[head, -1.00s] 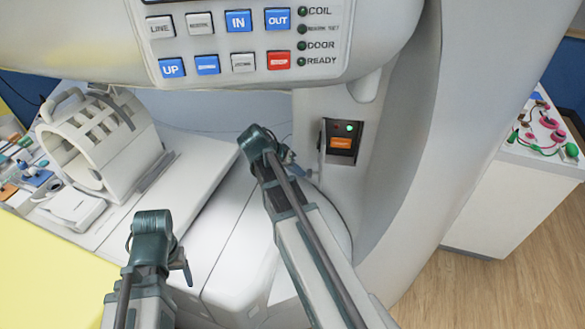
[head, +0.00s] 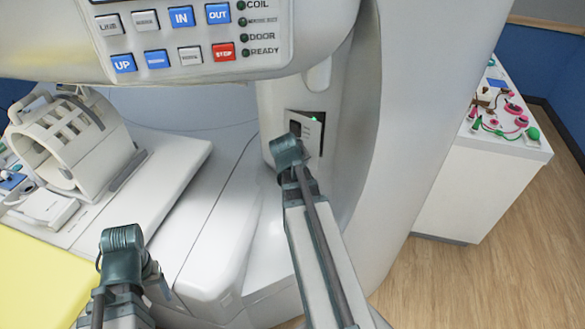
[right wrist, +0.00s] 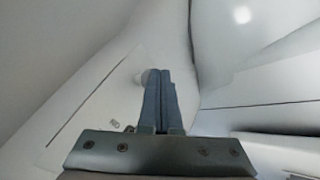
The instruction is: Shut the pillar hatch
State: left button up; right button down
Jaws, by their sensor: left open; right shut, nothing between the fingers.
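The pillar hatch (head: 312,133) is a small light grey panel with fine marks, on the white pillar (head: 270,100). It covers most of its recess. A dark gap shows along its right edge, and a green light is at its top. My right wrist is just below and in front of the hatch; its fingers are hidden behind it. In the right wrist view my right gripper (right wrist: 162,75) is shut and empty, its tips beside a small pale round knob (right wrist: 147,77) against a white surface. My left gripper (head: 158,283) is open, low at the left, away from the hatch.
A control panel (head: 175,35) with buttons overhangs the top left. A white bed (head: 165,180) with a cage-like coil (head: 70,140) lies at the left. A white cabinet (head: 480,185) with coloured cables stands at the right. Wooden floor (head: 460,280) is clear at the lower right.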

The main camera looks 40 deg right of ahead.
aim_at(317, 154)
jog(key=shift+w+d+n+t+y, duration=0.1)
jog(key=shift+d+n+t+y, duration=0.3)
jog(key=shift+d, duration=0.7)
jog(key=shift+s+d+n+t, duration=0.1)
jog(key=shift+d+n, duration=0.5)
jog(key=shift+d, duration=0.45)
jog(key=shift+w+d+n+t+y, duration=0.15)
jog(key=shift+d+n, duration=0.35)
jog(key=shift+d, duration=0.75)
jog(key=shift+d+r, duration=0.15)
